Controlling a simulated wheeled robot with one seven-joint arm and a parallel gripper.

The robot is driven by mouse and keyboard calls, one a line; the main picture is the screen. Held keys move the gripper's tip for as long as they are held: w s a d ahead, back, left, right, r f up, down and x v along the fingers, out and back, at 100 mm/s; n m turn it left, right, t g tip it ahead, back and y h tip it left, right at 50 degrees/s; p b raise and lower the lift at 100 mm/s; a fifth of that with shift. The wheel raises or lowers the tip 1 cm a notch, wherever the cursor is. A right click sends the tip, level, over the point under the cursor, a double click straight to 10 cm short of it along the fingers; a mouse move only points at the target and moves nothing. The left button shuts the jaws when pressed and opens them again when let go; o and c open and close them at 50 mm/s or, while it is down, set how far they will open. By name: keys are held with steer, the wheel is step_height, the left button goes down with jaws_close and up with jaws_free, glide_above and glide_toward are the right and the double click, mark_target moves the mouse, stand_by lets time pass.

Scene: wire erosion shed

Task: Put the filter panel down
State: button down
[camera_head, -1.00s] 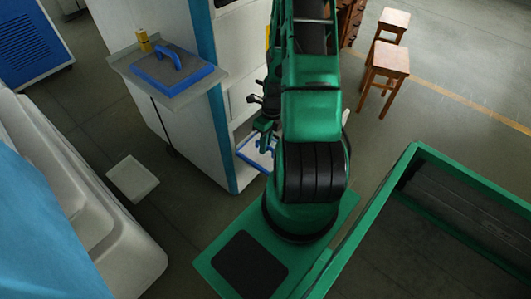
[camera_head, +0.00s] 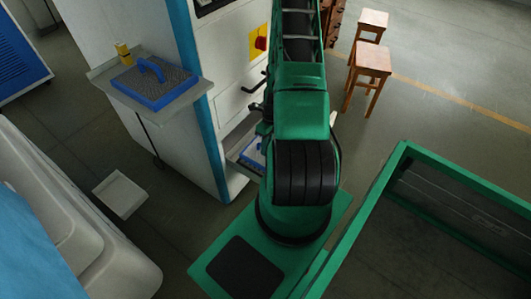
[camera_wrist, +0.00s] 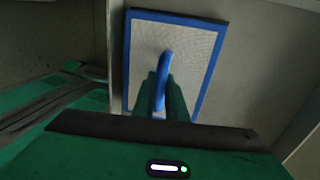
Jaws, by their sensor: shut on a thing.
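The filter panel, a flat pale mesh sheet in a blue frame with a blue handle, fills the upper middle of the wrist view (camera_wrist: 196,50). My gripper (camera_wrist: 162,98) is shut on its handle, with the two green fingers on either side of it. In the head view a corner of this panel (camera_head: 253,153) shows at the low opening of the white machine, left of my arm. My arm hides the rest of it and most of my gripper there. The panel lies over a grey surface (camera_wrist: 262,50); I cannot tell whether it touches it.
The white machine (camera_head: 222,100) has a side shelf (camera_head: 105,84) bearing a second blue-framed panel (camera_head: 158,84) and a yellow item (camera_head: 123,51). A white tray (camera_head: 120,195) lies on the floor. Wooden stools (camera_head: 370,65) stand at the back right, with open floor around them.

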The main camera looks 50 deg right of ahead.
steer(key=shift+f, duration=1.85)
steer(key=shift+f, duration=0.15)
steer(key=c, duration=1.8)
jaws_free()
steer(key=shift+o, duration=0.2)
steer(key=shift+d+r, duration=0.25)
steer(key=shift+r, duration=1.05)
steer(key=shift+d+r, duration=0.25)
steer(key=shift+r, duration=1)
steer(key=shift+d+r, duration=0.25)
steer(key=shift+r, duration=1.05)
